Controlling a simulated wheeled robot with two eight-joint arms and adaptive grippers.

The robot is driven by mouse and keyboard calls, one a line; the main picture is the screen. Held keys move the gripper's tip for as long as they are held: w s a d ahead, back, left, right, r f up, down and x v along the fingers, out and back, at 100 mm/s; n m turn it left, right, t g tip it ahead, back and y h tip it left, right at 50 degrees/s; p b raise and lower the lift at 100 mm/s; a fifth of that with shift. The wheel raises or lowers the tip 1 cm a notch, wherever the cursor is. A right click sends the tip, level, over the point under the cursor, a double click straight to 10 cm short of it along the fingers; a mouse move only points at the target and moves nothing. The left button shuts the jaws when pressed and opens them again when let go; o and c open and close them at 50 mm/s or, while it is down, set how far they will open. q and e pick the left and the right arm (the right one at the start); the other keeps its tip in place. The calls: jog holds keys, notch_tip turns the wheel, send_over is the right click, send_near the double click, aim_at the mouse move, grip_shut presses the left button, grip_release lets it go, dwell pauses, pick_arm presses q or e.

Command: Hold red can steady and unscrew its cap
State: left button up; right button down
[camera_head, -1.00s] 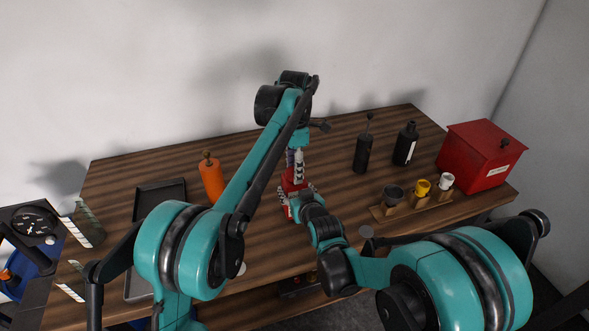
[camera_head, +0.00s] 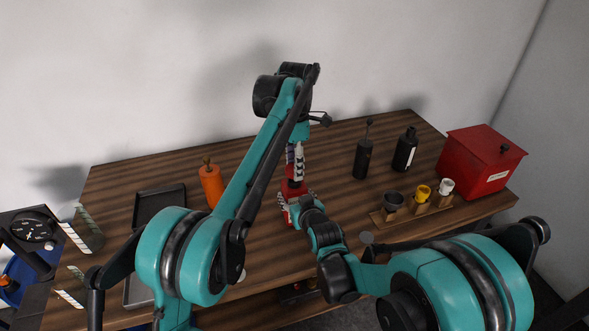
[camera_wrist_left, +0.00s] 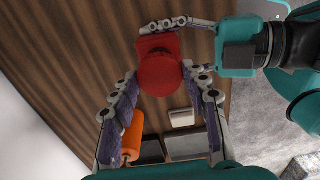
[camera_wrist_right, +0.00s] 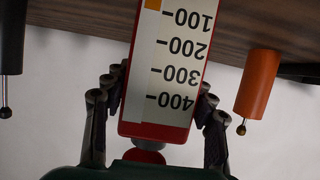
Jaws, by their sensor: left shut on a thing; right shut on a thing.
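The red can (camera_head: 294,187) stands upright on the wooden table near the middle. It has a white scale label (camera_wrist_right: 170,75) that appears upside down in the right wrist view. My right gripper (camera_head: 287,204) is shut on the can's body from the side; its fingers (camera_wrist_right: 160,100) flank the label. My left gripper (camera_head: 297,172) points down from above. In the left wrist view its fingers (camera_wrist_left: 160,85) close around the round red cap (camera_wrist_left: 160,76). I cannot tell whether cap and can are apart.
An orange cylinder (camera_head: 211,186) and black trays (camera_head: 160,198) are on the left. Dark bottles (camera_head: 363,158) (camera_head: 405,149), a wooden rack (camera_head: 412,212) with small cups, and a red box (camera_head: 482,160) are on the right. Bare table lies behind the can.

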pick_arm(q)
jog(key=shift+r, duration=1.15)
pick_arm(e)
jog(key=shift+c, duration=2.3)
grip_release()
jog(key=shift+s, duration=0.1)
